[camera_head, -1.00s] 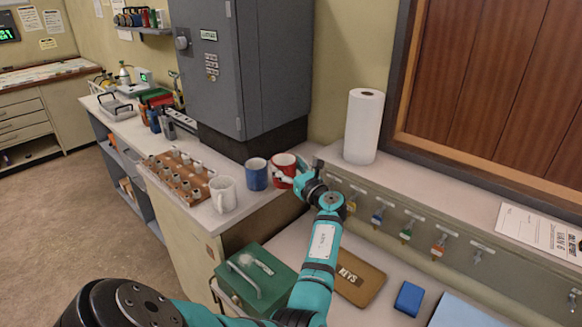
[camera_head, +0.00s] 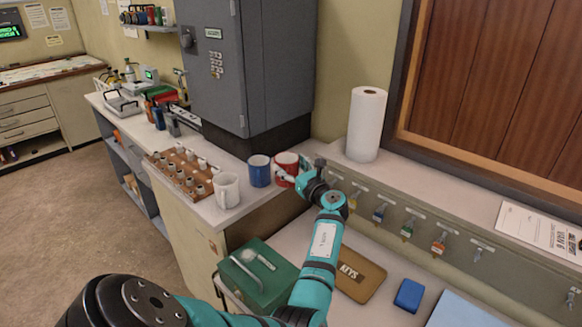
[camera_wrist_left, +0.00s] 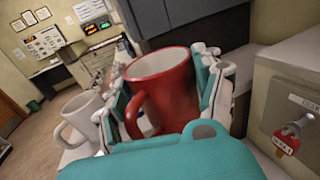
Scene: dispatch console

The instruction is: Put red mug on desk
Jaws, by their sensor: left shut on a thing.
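The red mug (camera_head: 286,166) is upright at the right end of the counter in the head view, beside a blue mug. My left gripper (camera_head: 297,173) is shut on it. In the left wrist view the red mug (camera_wrist_left: 163,88) fills the space between the two fingers of my left gripper (camera_wrist_left: 168,98), its handle toward the camera. I cannot tell whether its base touches the counter. The desk (camera_head: 378,262) is the lower pale surface to the right. My right gripper is not in view.
The blue mug (camera_head: 259,171) and a white mug (camera_head: 226,190) stand left of the red mug. On the desk are a green box (camera_head: 257,275), a brown keys board (camera_head: 360,281) and a blue block (camera_head: 409,296). A paper towel roll (camera_head: 366,124) stands on the ledge above hanging keys.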

